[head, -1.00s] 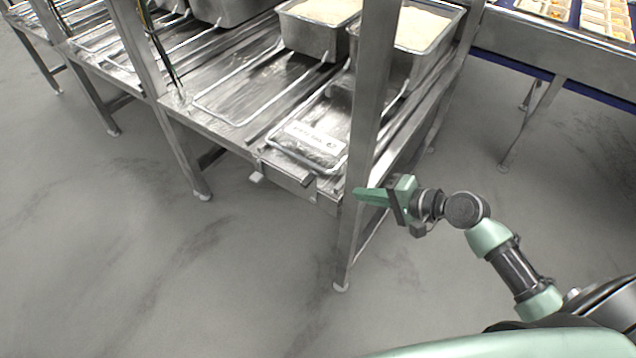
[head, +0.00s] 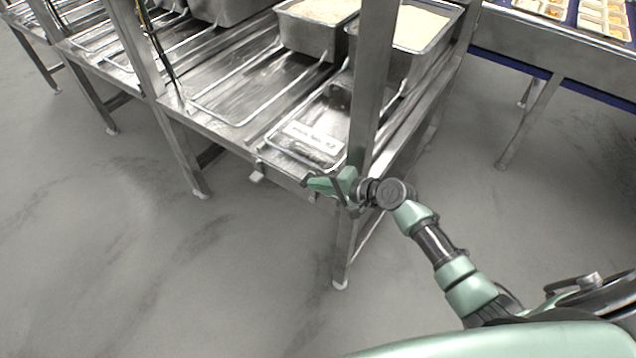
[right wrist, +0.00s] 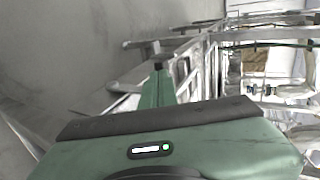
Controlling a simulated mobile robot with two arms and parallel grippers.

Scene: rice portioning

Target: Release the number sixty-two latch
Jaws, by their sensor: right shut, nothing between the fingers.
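A white label (head: 312,137) lies on the front part of a wire-framed slide on the steel rack; its print is too small to read surely. Below it is the rack's front edge, where small latch-like parts show. One pale tab (head: 256,178) hangs under the edge, to the left. A dark part by the right end is largely covered by my gripper. My right gripper (head: 313,184) is shut and empty, its green fingers pointing left at that edge. In the right wrist view its fingers (right wrist: 158,85) point toward metal bars; contact cannot be told. My left gripper is not in view.
A steel rack post (head: 368,100) stands close behind my right gripper. Steel bins of rice (head: 420,65) sit at the back of the slides. A conveyor (head: 560,45) with food trays is at the upper right. The floor in front is clear.

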